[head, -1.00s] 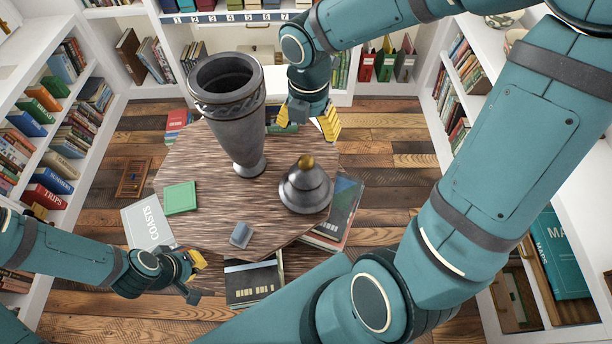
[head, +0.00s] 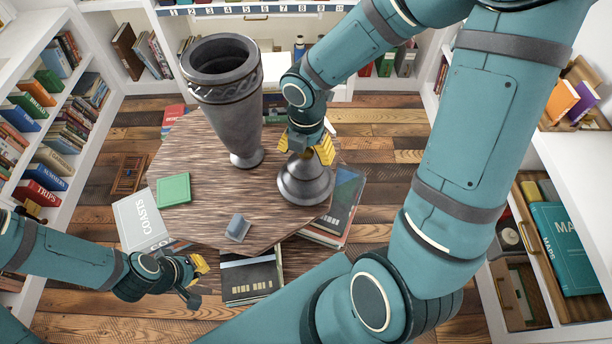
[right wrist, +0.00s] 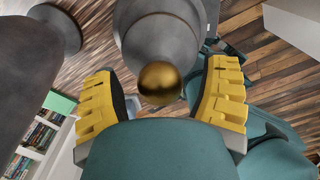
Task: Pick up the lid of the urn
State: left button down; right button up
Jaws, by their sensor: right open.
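The tall grey urn (head: 231,112) stands open-topped on the wooden table. Its grey lid (head: 306,184) sits on the table to the right of the urn. The lid's gold knob shows in the right wrist view (right wrist: 160,83), between the finger pads. My right gripper (head: 308,152) is directly above the lid, pointing down, with its yellow fingers apart on either side of the knob. In the head view the gripper hides the knob. My left gripper (head: 197,279) is off the table's front left edge, holding nothing that I can see; its finger opening is unclear.
Books stick out around and below the table edge, including a white one (head: 137,222). Bookshelves surround the area.

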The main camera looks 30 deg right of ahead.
jog(key=shift+f, duration=0.55)
jog(key=shift+r, duration=0.1)
grip_shut()
jog(key=shift+r, duration=0.1)
